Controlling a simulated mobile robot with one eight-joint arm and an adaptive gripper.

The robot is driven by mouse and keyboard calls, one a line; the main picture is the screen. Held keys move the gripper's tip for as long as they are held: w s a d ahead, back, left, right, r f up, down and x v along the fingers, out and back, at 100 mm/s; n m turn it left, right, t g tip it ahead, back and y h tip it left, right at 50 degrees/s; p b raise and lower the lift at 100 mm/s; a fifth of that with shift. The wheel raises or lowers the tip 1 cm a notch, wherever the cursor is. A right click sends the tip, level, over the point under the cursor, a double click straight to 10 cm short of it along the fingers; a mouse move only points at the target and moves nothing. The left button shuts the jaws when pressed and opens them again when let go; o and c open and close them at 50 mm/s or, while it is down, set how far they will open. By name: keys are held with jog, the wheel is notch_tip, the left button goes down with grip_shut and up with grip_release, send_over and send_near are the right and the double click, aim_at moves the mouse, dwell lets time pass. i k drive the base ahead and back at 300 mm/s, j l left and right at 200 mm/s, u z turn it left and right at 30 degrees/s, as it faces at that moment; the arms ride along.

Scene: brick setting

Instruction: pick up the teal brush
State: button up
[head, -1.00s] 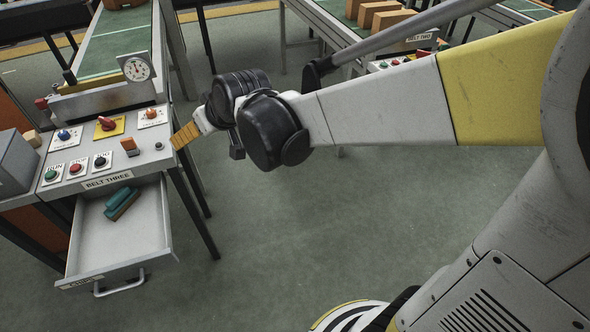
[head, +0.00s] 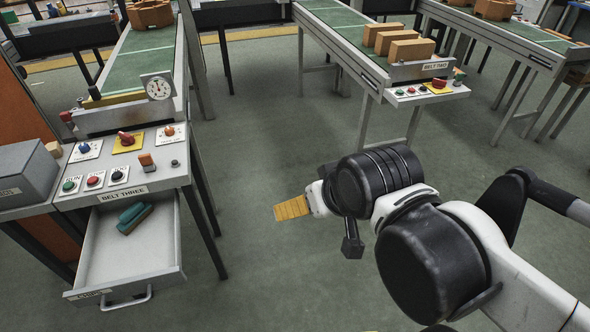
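The teal brush (head: 135,212) lies inside the open drawer (head: 104,262), toward its back right. It has a teal top and a brown lower edge. The drawer sits under the control panel labelled belt three. My gripper (head: 279,212) is to the right of the drawer, over open floor and well apart from the brush. A yellow-orange ribbed finger pad shows at its tip. The fingers overlap from this side, so I cannot tell whether they are open or shut.
The belt three panel (head: 123,195) carries several buttons and knobs and a dial gauge (head: 158,87). A grey box (head: 27,177) stands at its left. Another belt (head: 345,45) with orange blocks (head: 411,50) stands behind. The floor between drawer and gripper is clear.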

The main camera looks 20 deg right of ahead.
aim_at(133, 216)
jog(key=i+j+u, duration=0.2)
jog(key=u, duration=0.15)
jog(key=i+j+u, duration=0.1)
jog(key=i+u, duration=0.6)
jog(key=k+j, duration=0.05)
jog(key=k, duration=0.05)
